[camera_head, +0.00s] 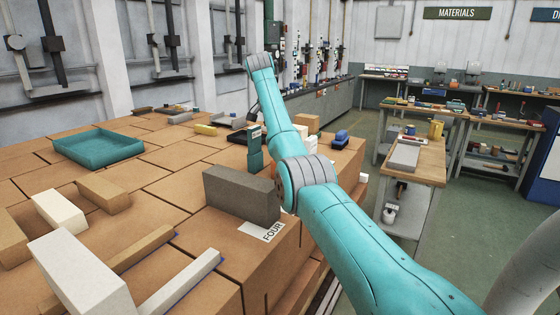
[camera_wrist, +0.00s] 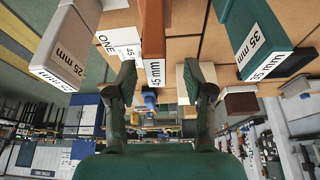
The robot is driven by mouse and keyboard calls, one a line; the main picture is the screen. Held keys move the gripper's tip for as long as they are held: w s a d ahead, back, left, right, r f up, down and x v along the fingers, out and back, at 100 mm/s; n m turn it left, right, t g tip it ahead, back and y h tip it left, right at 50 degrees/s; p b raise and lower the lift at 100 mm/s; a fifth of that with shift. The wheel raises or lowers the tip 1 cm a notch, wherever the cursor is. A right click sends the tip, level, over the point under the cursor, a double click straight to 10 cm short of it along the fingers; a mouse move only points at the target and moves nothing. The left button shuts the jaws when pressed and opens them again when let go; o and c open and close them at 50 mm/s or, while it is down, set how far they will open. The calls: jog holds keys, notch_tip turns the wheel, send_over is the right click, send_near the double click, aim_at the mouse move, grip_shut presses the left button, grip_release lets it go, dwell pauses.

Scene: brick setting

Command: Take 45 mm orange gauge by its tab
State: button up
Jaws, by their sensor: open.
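The orange gauge (camera_wrist: 153,35) shows in the wrist view, top middle, with its white "45 mm" label (camera_wrist: 155,72) facing the camera. My gripper (camera_wrist: 160,72) is open and empty, its two dark fingers apart. The labelled end of the orange gauge appears between the fingertips in the picture, with a gap on each side; I cannot tell the depth. A pale grey "25 mm" gauge (camera_wrist: 66,50) is to the left and a green "35 mm" gauge (camera_wrist: 251,38) to the right. In the head view my arm hides the gripper, and the orange gauge is not clear.
In the head view a grey block (camera_head: 241,194) stands by a "FOUR" card (camera_head: 268,231) near the brick edge. A teal tray (camera_head: 99,148) and pale blocks (camera_head: 60,211) lie left. A "ONE" card (camera_wrist: 121,42) is beside the orange gauge in the wrist view.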

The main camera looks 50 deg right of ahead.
jog(key=x, duration=0.4)
jog(key=shift+s+d+f, duration=0.1)
jog(key=shift+s+f, duration=0.1)
grip_shut()
